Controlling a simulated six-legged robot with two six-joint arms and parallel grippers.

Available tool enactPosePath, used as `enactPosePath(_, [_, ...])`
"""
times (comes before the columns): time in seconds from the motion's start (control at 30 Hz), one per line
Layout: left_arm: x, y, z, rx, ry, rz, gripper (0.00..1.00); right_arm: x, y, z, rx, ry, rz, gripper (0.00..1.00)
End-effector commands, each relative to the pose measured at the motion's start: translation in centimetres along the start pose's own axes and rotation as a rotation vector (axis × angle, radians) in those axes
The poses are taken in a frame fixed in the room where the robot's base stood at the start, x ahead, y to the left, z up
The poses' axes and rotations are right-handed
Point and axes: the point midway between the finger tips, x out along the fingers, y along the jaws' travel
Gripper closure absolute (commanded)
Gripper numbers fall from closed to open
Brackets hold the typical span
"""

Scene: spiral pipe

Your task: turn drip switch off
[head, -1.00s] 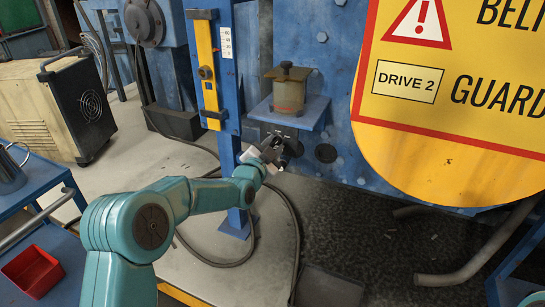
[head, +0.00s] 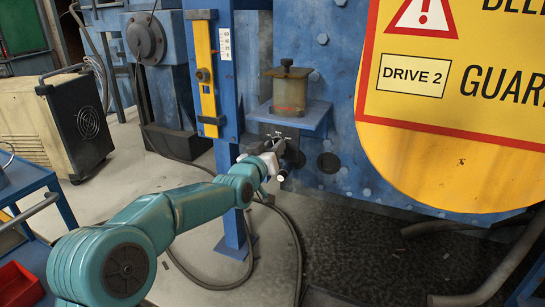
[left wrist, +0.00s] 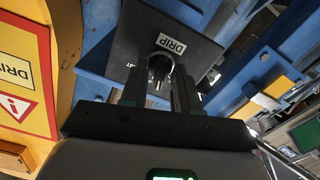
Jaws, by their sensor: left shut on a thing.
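The drip switch is a small dark knob (left wrist: 158,68) on a dark plate (left wrist: 145,38) with a white DRIP label (left wrist: 171,44), seen in the left wrist view. My left gripper (left wrist: 157,88) is shut on the knob, with one finger on each side of it. In the head view the left gripper (head: 280,150) reaches to the plate below the blue shelf and hides most of the switch. The way the knob points is hard to make out. My right gripper is not in view.
A brass-coloured oiler pot (head: 290,90) stands on the blue shelf (head: 310,116) just above the gripper. A large yellow guard sign (head: 450,160) is close on the right. A blue post with a yellow gauge (head: 206,75) stands left. A black hose (head: 297,240) hangs below.

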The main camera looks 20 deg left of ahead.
Motion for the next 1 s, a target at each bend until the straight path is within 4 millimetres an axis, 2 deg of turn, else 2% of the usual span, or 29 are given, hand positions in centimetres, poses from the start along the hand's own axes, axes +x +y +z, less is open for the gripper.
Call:
enactPosePath(0.1, [0.0, 0.0, 0.0, -0.110, 0.009, 0.002, 1.00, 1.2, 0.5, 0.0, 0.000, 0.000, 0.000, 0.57])
enactPosePath(0.6, [0.0, 0.0, -0.1, -0.554, 0.009, 0.004, 1.00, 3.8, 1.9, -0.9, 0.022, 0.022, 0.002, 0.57])
enactPosePath(1.0, [0.0, 0.1, -0.3, -0.750, 0.008, 0.005, 1.00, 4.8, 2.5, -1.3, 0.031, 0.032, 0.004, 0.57])
